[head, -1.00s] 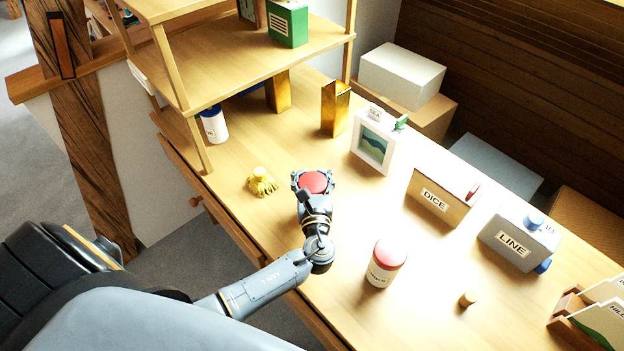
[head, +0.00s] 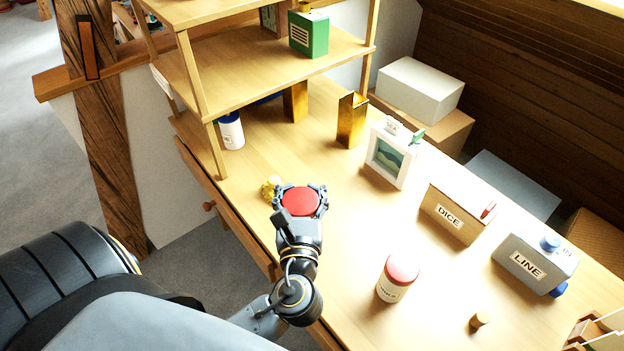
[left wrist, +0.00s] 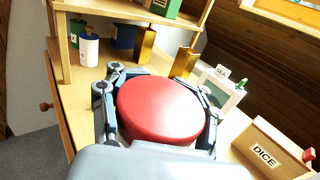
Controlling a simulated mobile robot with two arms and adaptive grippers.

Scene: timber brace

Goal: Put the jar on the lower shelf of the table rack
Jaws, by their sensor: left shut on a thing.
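My left gripper (head: 301,203) is shut on a jar with a round red lid (head: 300,201). The lid fills the middle of the left wrist view (left wrist: 160,107), with the fingers around its sides; the jar's body is mostly hidden. The jar is over the table's left part, in front of the table rack. The rack's lower shelf (head: 240,83) is a wooden board above the tabletop, between wooden posts. A second red-lidded jar with a label (head: 398,280) stands upright on the table to the right. My right gripper is not in view.
A green box (head: 308,35) sits on the lower shelf's right part. A yellow item (head: 270,186) lies just behind my left gripper. A picture frame (head: 390,156) and DICE box (head: 455,214) stand to the right.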

